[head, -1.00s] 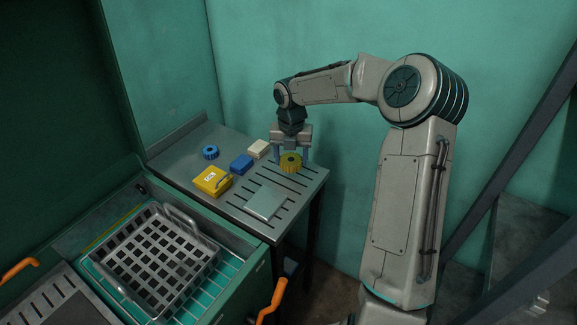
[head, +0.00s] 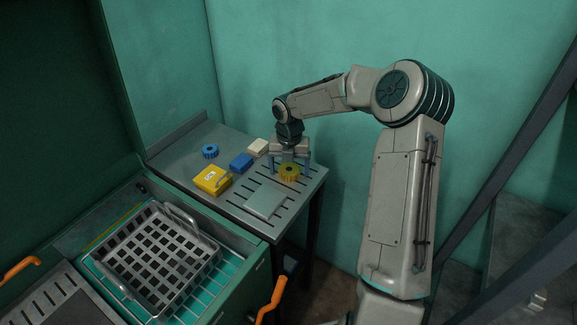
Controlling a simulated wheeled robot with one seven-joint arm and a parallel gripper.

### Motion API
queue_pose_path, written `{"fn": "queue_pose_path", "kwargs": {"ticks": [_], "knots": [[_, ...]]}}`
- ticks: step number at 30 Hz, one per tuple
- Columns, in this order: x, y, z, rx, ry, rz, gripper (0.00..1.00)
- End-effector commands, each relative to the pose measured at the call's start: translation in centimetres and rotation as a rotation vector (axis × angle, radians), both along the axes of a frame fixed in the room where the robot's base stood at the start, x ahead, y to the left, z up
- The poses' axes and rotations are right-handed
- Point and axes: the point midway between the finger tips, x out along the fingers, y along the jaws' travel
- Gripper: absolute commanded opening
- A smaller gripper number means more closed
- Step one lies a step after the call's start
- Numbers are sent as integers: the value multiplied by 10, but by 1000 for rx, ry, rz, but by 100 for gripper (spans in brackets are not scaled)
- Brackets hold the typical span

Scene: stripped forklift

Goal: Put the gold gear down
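The gold gear (head: 289,173) is at the right part of the slotted metal table (head: 235,206), just below my gripper (head: 290,165). My gripper points straight down, its fingers on either side of the gear, and looks shut on it. The gear is at or very close to the table surface; I cannot tell whether it touches. The contact between fingers and gear is too small to see clearly.
A pale square plate (head: 264,200) lies in front of the gear. A white block (head: 257,147), blue block (head: 241,163), yellow box (head: 212,180) and blue gear (head: 210,151) stand to the left. A wire basket (head: 155,255) sits in the open drawer at lower left.

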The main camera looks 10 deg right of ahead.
Motion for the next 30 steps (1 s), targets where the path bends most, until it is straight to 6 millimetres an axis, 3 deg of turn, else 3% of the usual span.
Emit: {"fn": "queue_pose_path", "kwargs": {"ticks": [11,24,30], "knots": [[1,0,11,-2,-2,-1,83],[1,0,99,0,-4,-1,83],[0,0,120,-2,-2,-2,83]]}}
